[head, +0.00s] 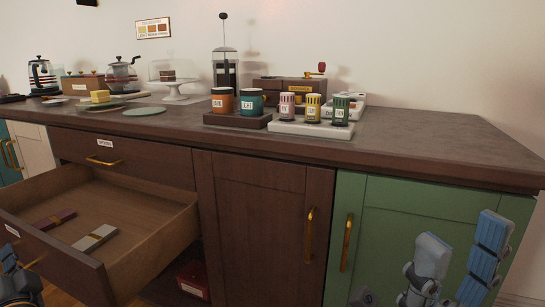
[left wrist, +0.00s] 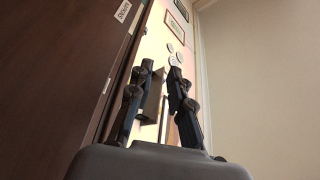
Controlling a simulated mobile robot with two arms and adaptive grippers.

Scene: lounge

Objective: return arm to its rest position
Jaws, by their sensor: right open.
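My right gripper (head: 458,262) is at the lower right in the head view, in front of the green cabinet door (head: 385,215). Its blue-grey fingers are spread apart with nothing between them. My left gripper shows only in part at the lower left corner of the head view, beside the open drawer's front. In the left wrist view, the left gripper (left wrist: 167,98) has two dark fingers standing apart, with no object clearly held between them.
The open drawer (head: 150,238) juts out at the left, holding a maroon bundle (head: 54,219) and a pale bundle (head: 95,238). The countertop (head: 420,137) carries jars, a French press (head: 225,68) and a cake stand (head: 175,88). Its right end is clear.

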